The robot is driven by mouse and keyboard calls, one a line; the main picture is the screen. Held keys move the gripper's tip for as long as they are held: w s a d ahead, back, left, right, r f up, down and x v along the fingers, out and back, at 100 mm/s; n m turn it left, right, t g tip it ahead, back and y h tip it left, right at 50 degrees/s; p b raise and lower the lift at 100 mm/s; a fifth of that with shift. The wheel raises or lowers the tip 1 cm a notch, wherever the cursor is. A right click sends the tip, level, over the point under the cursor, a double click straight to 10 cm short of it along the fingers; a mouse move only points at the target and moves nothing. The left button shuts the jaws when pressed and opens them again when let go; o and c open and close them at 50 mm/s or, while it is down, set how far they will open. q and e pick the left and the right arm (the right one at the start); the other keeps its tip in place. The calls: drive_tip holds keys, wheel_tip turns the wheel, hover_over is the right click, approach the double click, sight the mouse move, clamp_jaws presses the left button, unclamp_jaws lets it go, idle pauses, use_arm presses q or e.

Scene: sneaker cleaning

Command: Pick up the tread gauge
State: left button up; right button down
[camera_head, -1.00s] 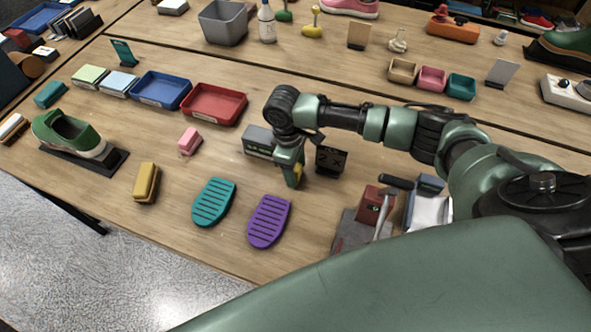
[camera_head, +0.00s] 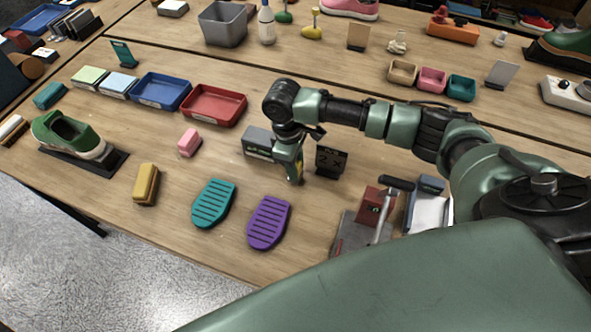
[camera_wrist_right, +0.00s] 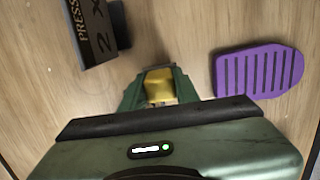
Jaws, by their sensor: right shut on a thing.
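The tread gauge shows as a small yellow block (camera_wrist_right: 159,85) between the fingers of my right gripper (camera_wrist_right: 160,90) in the right wrist view. The fingers are shut on it, and they hide its sides. In the head view my right gripper (camera_head: 295,176) points down at the middle of the table, just above the purple sole, and a bit of yellow shows at its fingertips. I cannot tell how far the gauge is off the tabletop. My left gripper is not in view.
A dark sign (camera_head: 330,161) stands close to the right of the gripper, and a grey box (camera_head: 257,142) is close to the left. A purple sole (camera_head: 269,223) and a teal sole (camera_head: 213,204) lie in front. A red press (camera_head: 374,205) stands to the right.

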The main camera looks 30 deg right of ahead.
wheel_tip(320, 180, up, 18)
drive_tip(key=b, duration=0.1)
